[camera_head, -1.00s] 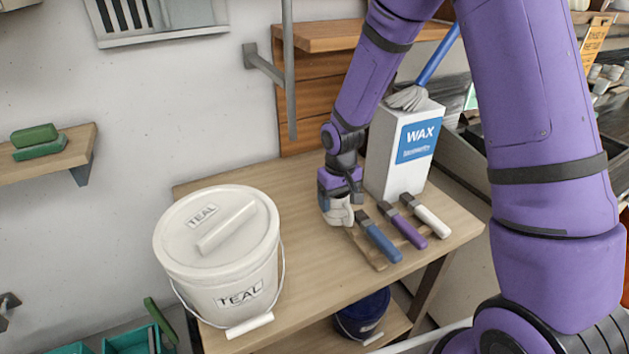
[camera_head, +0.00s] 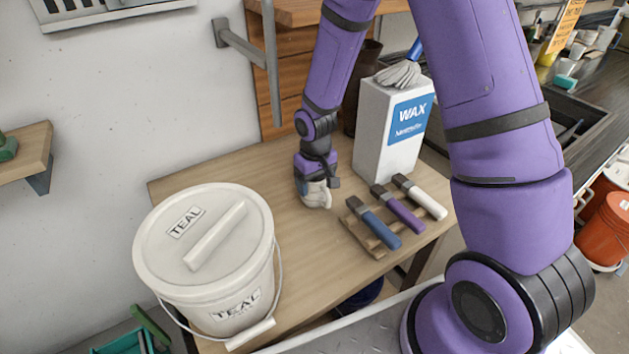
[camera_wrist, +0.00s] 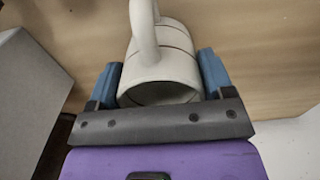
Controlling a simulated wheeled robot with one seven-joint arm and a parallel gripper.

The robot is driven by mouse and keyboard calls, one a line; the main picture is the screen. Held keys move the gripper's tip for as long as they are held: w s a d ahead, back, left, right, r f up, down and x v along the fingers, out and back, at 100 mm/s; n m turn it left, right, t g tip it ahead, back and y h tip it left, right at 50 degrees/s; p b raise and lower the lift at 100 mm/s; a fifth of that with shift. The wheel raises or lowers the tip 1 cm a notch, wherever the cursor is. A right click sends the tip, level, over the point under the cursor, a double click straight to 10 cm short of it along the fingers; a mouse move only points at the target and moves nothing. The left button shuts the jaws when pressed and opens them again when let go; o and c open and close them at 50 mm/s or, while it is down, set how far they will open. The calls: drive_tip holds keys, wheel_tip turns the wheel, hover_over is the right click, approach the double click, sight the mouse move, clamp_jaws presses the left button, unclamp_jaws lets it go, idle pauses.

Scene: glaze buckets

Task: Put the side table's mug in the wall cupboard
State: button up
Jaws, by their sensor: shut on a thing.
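A cream mug (camera_wrist: 168,72) with dark line bands is between the two blue fingers of my gripper (camera_wrist: 160,85) in the wrist view. Its open mouth faces the gripper and its handle rises toward the top of that view. In the head view my gripper (camera_head: 315,192) points down over the wooden side table (camera_head: 290,255), shut on the mug (camera_head: 318,197), which is partly hidden. I cannot tell whether the mug touches the table. The wall cupboard cannot be made out for certain in these views.
A white TEAL bucket (camera_head: 205,260) stands at the table's left. A white WAX box (camera_head: 388,135) and a wooden rack with blue, purple and white-handled tools (camera_head: 400,215) stand to the gripper's right. Bare tabletop lies between bucket and rack.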

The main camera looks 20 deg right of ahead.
drive_tip(key=shift+f, duration=0.15)
drive_tip(key=o, duration=1.1)
wheel_tip(320, 180, up, 13)
drive_tip(key=s+d+r+m+t, duration=0.1)
drive_tip(key=s+d+r, duration=0.1)
drive_tip(key=s+r, duration=0.35)
drive_tip(key=s+d+r+t, duration=0.1)
drive_tip(key=s+d+r, duration=0.15)
drive_tip(key=r, duration=0.65)
drive_tip(key=s+d+r+t, duration=0.1)
drive_tip(key=s+r, duration=0.3)
drive_tip(key=s, duration=0.4)
drive_tip(key=s+d+r+m+t, duration=0.1)
drive_tip(key=s+r, duration=0.3)
drive_tip(key=s, duration=0.5)
drive_tip(key=shift+d+r+t, duration=0.3)
drive_tip(key=shift+r+t, duration=0.05)
drive_tip(key=shift+t, duration=0.25)
